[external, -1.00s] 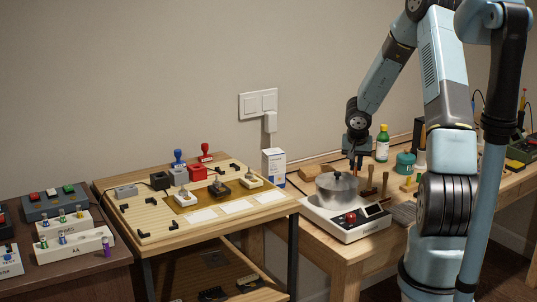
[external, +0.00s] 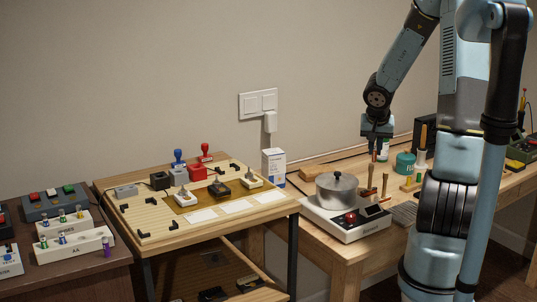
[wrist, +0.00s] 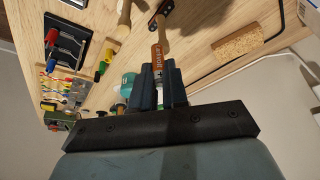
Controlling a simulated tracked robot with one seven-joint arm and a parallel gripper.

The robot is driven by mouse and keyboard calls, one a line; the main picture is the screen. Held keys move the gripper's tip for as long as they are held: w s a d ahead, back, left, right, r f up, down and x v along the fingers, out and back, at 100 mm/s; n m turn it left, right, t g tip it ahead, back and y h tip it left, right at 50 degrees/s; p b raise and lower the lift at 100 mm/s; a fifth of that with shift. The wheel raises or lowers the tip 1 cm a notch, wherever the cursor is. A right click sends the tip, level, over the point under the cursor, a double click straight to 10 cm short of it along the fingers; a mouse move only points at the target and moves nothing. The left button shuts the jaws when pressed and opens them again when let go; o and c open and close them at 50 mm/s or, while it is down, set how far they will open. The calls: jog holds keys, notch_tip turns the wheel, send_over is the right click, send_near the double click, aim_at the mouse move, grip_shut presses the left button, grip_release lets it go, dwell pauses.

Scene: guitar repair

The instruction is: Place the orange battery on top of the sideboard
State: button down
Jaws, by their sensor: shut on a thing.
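My gripper (external: 375,152) is above the right-hand workbench, behind the metal pot. It is shut on a small orange-brown cylinder with lettering, which looks like the orange battery (wrist: 158,56); it sticks out between the fingertips in the wrist view (wrist: 160,75). In the external view only a small orange bit shows under the fingers. The dark brown furniture top at the far left, which looks like the sideboard (external: 122,258), is far from my gripper.
A pot (external: 337,190) stands on a white hotplate (external: 346,222) near my gripper. Upright wooden-handled tools and a teal jar (external: 405,162) are close by. A light wood table (external: 160,237) with stamps lies between the workbench and the dark furniture. A white box (external: 273,166) stands behind.

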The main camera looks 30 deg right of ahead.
jog(key=shift+s+a+r, duration=0.1)
jog(key=shift+s+r, duration=0.05)
jog(key=shift+s, duration=0.15)
jog(key=w+a+n+t+y, duration=0.1)
jog(key=w+a+n, duration=0.4)
jog(key=w+a, duration=1.5)
jog(key=shift+a+y, duration=0.4)
jog(key=shift+a, duration=0.2)
jog(key=shift+a+r, duration=0.1)
